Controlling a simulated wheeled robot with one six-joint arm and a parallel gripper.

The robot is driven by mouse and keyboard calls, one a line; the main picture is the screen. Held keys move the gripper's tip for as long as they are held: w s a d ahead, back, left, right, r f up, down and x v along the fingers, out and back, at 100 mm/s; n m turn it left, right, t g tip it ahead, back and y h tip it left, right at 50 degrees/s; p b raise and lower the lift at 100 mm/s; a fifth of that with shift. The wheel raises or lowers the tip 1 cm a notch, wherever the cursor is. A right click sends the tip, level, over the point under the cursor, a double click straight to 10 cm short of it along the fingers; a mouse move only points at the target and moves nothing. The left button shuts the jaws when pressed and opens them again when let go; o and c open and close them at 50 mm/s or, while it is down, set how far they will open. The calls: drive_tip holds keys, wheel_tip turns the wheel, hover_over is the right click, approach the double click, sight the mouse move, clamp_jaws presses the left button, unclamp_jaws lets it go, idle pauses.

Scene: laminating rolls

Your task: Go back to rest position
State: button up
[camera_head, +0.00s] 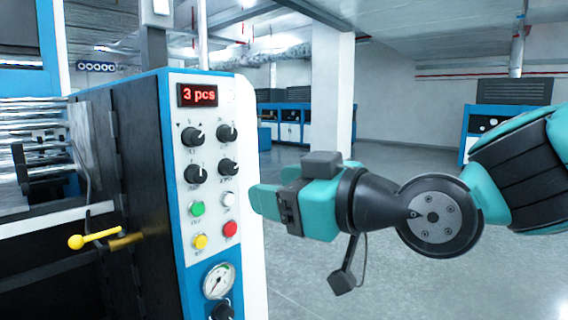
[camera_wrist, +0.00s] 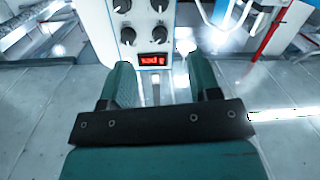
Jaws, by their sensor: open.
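My gripper (camera_head: 264,201) is at the middle of the head view, its fingers pointing left toward the machine's control panel (camera_head: 208,150). It is beside the panel's right edge, near the red button (camera_head: 230,229) and the white button (camera_head: 228,199). In the wrist view, the two teal fingers of my gripper (camera_wrist: 160,88) stand apart with nothing held between them. Beyond them the panel shows with its dark knobs and red display (camera_wrist: 153,60). Whether the fingers touch the panel cannot be told.
The machine's display (camera_head: 198,95) reads "3 pcs". A yellow-knobbed lever (camera_head: 95,238) sticks out at the left. A pressure gauge (camera_head: 218,281) is low on the panel. A white pillar (camera_head: 325,100) and blue cabinets stand farther back. Grey floor (camera_head: 400,270) is clear on the right.

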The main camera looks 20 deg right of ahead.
drive_tip(key=shift+s+d, duration=0.1)
drive_tip(key=shift+s, duration=0.1)
drive_tip(key=shift+f, duration=0.15)
drive_tip(key=s+d+f+m+g+h, duration=0.1)
drive_tip(key=s+d+f+g+h, duration=0.1)
drive_tip(key=s+f+g, duration=0.4)
drive_tip(key=s+d+f+m+g+h, duration=0.1)
drive_tip(key=s+d+f+g+h, duration=0.1)
drive_tip(key=s+f+g+h, duration=0.2)
drive_tip(key=s+f+g, duration=0.3)
drive_tip(key=s+f, duration=0.1)
drive_tip(key=shift+d+f+g, duration=0.3)
